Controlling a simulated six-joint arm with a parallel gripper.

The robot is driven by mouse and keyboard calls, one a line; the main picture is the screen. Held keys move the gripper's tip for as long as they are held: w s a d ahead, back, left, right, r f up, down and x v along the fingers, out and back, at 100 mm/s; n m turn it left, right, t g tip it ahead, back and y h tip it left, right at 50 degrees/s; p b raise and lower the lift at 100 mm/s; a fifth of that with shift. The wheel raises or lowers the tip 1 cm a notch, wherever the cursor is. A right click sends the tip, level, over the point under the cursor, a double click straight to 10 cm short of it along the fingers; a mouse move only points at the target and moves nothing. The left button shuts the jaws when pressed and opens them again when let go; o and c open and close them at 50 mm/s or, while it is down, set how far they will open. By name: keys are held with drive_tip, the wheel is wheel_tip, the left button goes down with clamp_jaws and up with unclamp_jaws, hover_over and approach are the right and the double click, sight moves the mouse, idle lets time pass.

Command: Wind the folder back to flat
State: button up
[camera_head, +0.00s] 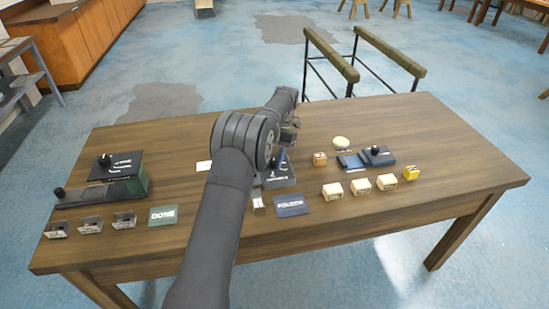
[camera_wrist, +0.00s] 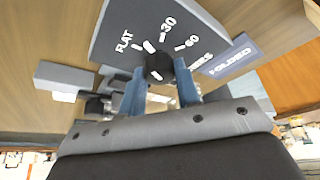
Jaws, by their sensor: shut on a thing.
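The folder's dark dial plate (camera_wrist: 115,25) fills the upper middle of the wrist view, with white marks reading FLAT, 30 and 60. Its black knob (camera_wrist: 158,64) sits between the two blue fingertips of my gripper (camera_wrist: 160,88), which is shut on it. I cannot tell for sure which mark the knob points to. In the head view the folder (camera_head: 278,178) stands mid-table, partly hidden by my arm, with my gripper (camera_head: 283,155) at it. A blue FOLDED card (camera_head: 291,205) lies in front of it and also shows in the wrist view (camera_wrist: 232,58).
On the wooden table (camera_head: 430,130), a dark green device (camera_head: 130,180) with knobs and a green DONE card (camera_head: 163,215) are at left. A blue device (camera_head: 375,157), several pale blocks (camera_head: 360,186) and a yellow block (camera_head: 411,172) are at right. The back right is clear.

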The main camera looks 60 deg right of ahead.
idle(0.4)
drive_tip(key=o, duration=1)
drive_tip(key=shift+d+r, duration=0.1)
drive_tip(key=shift+v, duration=3.6)
drive_tip(key=shift+w, duration=0.1)
